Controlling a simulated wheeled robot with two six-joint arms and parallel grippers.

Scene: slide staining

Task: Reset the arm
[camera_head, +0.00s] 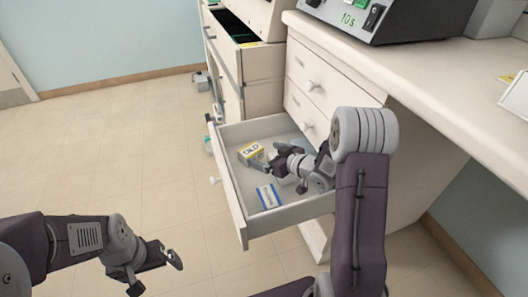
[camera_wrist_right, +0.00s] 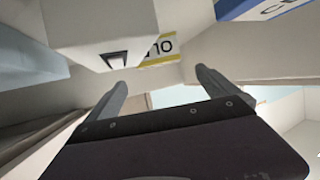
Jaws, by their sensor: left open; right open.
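My right gripper (camera_head: 274,165) is low over the open drawer (camera_head: 236,196), its jaws open. A white and yellow box (camera_head: 252,153) stands in the drawer just left of its fingertips. A blue and white box (camera_head: 268,197) lies in the drawer below it. In the right wrist view the two fingers (camera_wrist_right: 160,84) are spread with nothing seen gripped between them. A white box (camera_wrist_right: 98,25) and a yellow-edged label (camera_wrist_right: 160,50) show beyond the fingers. My left gripper (camera_head: 156,271) is open and empty over the floor at the lower left.
Another drawer (camera_head: 240,40) stands open farther back. Closed drawers (camera_head: 310,85) are behind my right arm. The floor (camera_head: 120,150) at the left is clear.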

